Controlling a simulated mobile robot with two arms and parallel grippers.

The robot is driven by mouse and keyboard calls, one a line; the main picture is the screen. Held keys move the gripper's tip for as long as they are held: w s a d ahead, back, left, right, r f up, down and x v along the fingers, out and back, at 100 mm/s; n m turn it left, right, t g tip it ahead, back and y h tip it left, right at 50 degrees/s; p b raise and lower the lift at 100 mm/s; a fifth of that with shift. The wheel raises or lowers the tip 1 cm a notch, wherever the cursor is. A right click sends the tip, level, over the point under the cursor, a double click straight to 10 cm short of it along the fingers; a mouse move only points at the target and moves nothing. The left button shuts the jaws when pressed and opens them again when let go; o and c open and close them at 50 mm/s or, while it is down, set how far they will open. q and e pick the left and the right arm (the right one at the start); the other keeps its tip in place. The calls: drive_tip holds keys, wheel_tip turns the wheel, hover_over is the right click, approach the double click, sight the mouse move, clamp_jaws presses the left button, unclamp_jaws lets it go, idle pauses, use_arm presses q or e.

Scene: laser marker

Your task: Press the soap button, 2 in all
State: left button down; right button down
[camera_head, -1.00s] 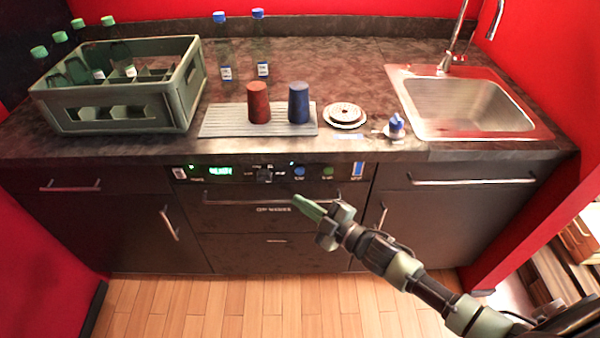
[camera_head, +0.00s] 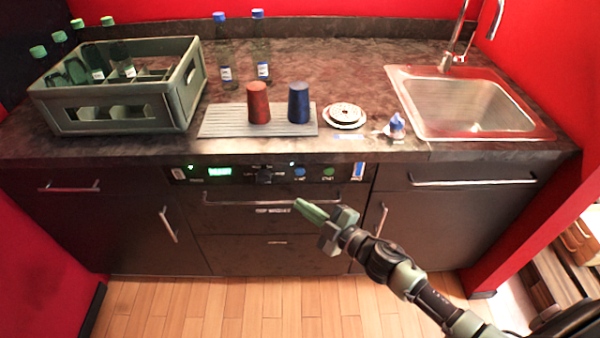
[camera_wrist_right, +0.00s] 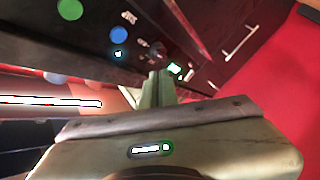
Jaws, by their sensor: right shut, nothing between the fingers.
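The dishwasher's control panel (camera_head: 230,173) runs under the counter edge. It carries a blue button (camera_head: 299,172) and a green button (camera_head: 328,172); their labels are too small to read surely. Both also show in the right wrist view, the blue button (camera_wrist_right: 118,35) beside the green button (camera_wrist_right: 70,9). My right gripper (camera_head: 300,206) is shut and empty, in front of the dishwasher handle and below the blue button in the head view. Its fingers (camera_wrist_right: 157,86) point towards the panel, apart from the blue button in the wrist view. My left gripper is out of view.
A dark knob (camera_head: 265,175) and a lit green display (camera_head: 219,171) are left of the blue button. A blue-and-white strip (camera_head: 358,171) is at the right. The dishwasher handle (camera_head: 240,203) sticks out below. Cups, a bottle crate (camera_head: 110,120) and a sink (camera_head: 470,106) are above.

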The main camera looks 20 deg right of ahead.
sight(300, 172)
drive_tip(key=shift+w+d+b, duration=0.25)
drive_tip(key=shift+w+d, duration=0.1)
drive_tip(key=shift+w, duration=0.9)
drive_tip(key=shift+w+d+b, duration=0.2)
drive_tip(key=shift+w+d, duration=0.2)
drive_tip(key=shift+w, duration=0.85)
drive_tip(key=shift+w+d+b, duration=0.25)
drive_tip(key=shift+w+d, duration=0.1)
drive_tip(key=shift+w, duration=0.9)
drive_tip(key=shift+w, duration=0.15)
drive_tip(key=shift+w+d, duration=0.15)
drive_tip(key=shift+w, duration=0.1)
drive_tip(key=shift+w+d, duration=0.1)
drive_tip(key=shift+w, duration=0.25)
drive_tip(key=shift+s, duration=0.15)
drive_tip(key=shift+s+a+p, duration=0.2)
drive_tip(key=shift+s+p, duration=0.1)
drive_tip(key=shift+s, duration=0.35)
